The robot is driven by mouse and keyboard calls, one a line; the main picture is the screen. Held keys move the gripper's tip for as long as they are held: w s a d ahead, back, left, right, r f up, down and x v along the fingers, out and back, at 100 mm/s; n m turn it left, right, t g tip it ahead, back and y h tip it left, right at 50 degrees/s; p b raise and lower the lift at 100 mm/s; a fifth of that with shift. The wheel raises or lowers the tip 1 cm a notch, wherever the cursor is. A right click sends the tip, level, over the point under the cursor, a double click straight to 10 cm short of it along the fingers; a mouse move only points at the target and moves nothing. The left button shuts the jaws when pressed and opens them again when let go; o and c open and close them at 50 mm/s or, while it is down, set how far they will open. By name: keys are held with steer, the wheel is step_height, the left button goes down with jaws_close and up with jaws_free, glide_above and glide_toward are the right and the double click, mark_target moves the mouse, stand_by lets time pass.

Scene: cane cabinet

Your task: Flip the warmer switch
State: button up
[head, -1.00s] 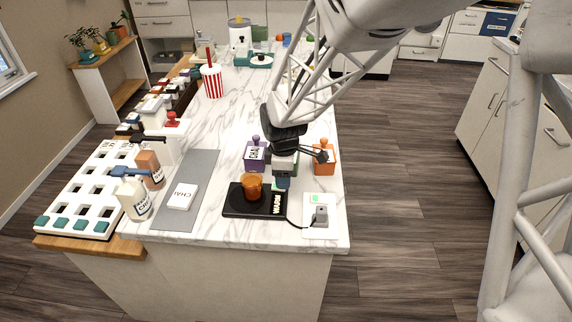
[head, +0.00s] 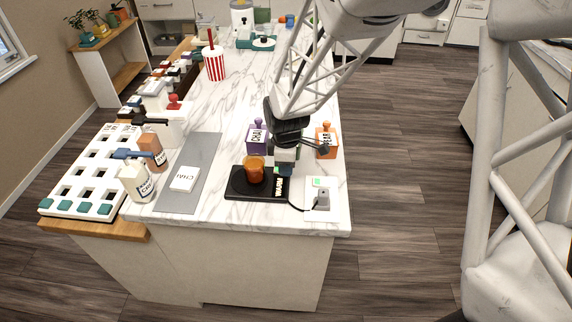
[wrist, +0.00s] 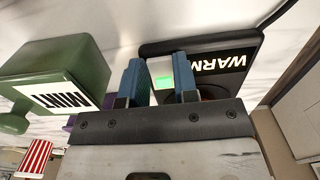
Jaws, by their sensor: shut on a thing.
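The warmer (head: 239,193) is a flat black plate with a "WARM" label, near the front of the marble counter. An amber cup (head: 254,170) stands on it. My gripper (head: 284,171) points down at the warmer's far right corner. In the wrist view the warmer (wrist: 225,47) is at right, and the blue fingers of my gripper (wrist: 161,84) lie either side of a small green-lit piece (wrist: 162,80), seemingly the warmer switch. My gripper is shut on it. The contact and the lower part of the switch are hidden.
A purple chai canister (head: 257,140) and an orange canister (head: 326,141) stand behind the gripper. A green mint canister (wrist: 55,82) is close beside it in the wrist view.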

steer(key=shift+a+r+h, duration=0.1)
steer(key=shift+a+h, duration=0.05)
steer(key=shift+h, duration=0.55)
steer(key=o, duration=0.9)
steer(key=shift+r, duration=0.1)
steer(key=shift+a+r, duration=0.15)
steer(key=shift+r, duration=1.1)
steer(key=shift+a+r, duration=0.2)
steer(key=shift+r, duration=1.1)
steer(key=shift+a+r, duration=0.15)
steer(key=shift+r, duration=1.1)
